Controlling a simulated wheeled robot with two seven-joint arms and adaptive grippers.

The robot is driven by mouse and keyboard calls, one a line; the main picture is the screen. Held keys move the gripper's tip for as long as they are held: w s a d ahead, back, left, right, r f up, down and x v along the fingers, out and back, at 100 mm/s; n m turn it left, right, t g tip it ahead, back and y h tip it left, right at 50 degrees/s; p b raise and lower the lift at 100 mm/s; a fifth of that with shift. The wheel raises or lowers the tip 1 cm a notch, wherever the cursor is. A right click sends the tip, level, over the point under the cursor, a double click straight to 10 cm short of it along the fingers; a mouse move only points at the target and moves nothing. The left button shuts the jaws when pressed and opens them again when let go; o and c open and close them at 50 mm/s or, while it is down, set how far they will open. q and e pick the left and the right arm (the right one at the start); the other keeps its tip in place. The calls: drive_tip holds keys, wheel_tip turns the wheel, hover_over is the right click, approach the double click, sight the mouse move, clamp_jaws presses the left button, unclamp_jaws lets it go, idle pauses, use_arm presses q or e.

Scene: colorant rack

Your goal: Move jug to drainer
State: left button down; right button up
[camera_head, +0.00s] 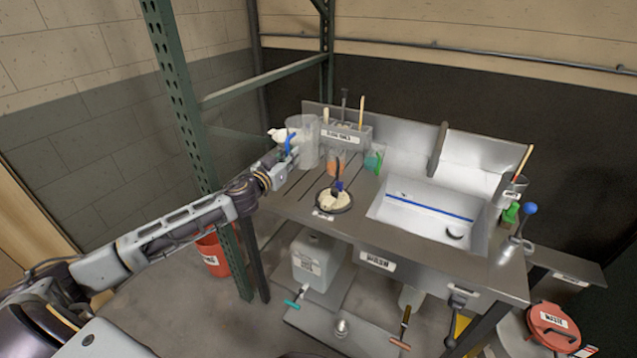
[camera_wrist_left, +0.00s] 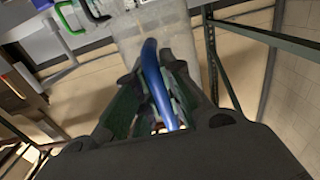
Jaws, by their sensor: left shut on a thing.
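The jug (camera_head: 308,150) is a clear, upright container with a blue handle at the left rear of the steel sink bench. My left gripper (camera_head: 286,157) reaches it from the left and is shut on the blue handle. In the left wrist view, the handle (camera_wrist_left: 154,75) runs between the dark fingers and the clear jug body (camera_wrist_left: 168,28) lies beyond. I cannot tell whether the jug's base touches the bench. The grooved drainer surface (camera_head: 310,183) is left of the sink basin. My right gripper is out of view.
A round dark dish with pale contents (camera_head: 334,200) stands on the grooved surface. Small orange (camera_head: 335,165) and green (camera_head: 372,162) items and a tool holder (camera_head: 345,136) stand behind it. The sink basin (camera_head: 425,212) is to the right. A green rack post (camera_head: 185,100) stands near my left arm.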

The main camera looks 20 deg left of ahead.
sight(297, 168)
use_arm(q)
drive_tip(key=shift+f, duration=0.3)
wheel_tip(297, 168, down, 4)
drive_tip(key=shift+b, duration=0.45)
drive_tip(key=shift+f, duration=0.8)
drive_tip(key=shift+f+b, duration=0.35)
drive_tip(key=shift+f, duration=1.5)
drive_tip(key=shift+f+b, duration=0.1)
drive_tip(key=shift+b, duration=0.2)
drive_tip(key=c, duration=1.5)
unclamp_jaws()
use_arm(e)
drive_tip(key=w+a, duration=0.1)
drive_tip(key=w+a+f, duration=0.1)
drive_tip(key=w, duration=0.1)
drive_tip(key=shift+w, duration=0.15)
